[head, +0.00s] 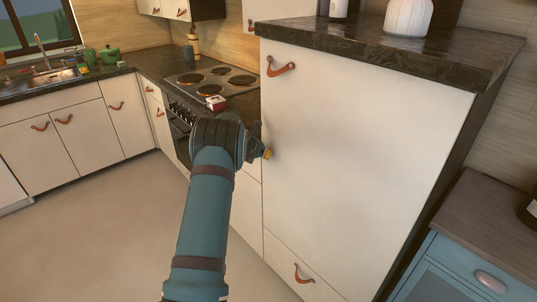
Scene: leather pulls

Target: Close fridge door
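The fridge door (355,150) is a tall cream panel with a brown leather pull (280,67) at its upper left. It sits below a dark stone top and looks flush with its cabinet. I see no clear gap along its edges. My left arm rises from the bottom of the view, left of centre. My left gripper (266,154) is at the door's left edge, about halfway up, touching or very close to it. Its fingers are mostly hidden behind my wrist, with only a small yellowish tip showing. My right gripper is not in view.
A lower cream panel with a leather pull (303,273) is under the door. A blue cabinet (460,270) stands at the right. The floor (90,240) at the left is clear.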

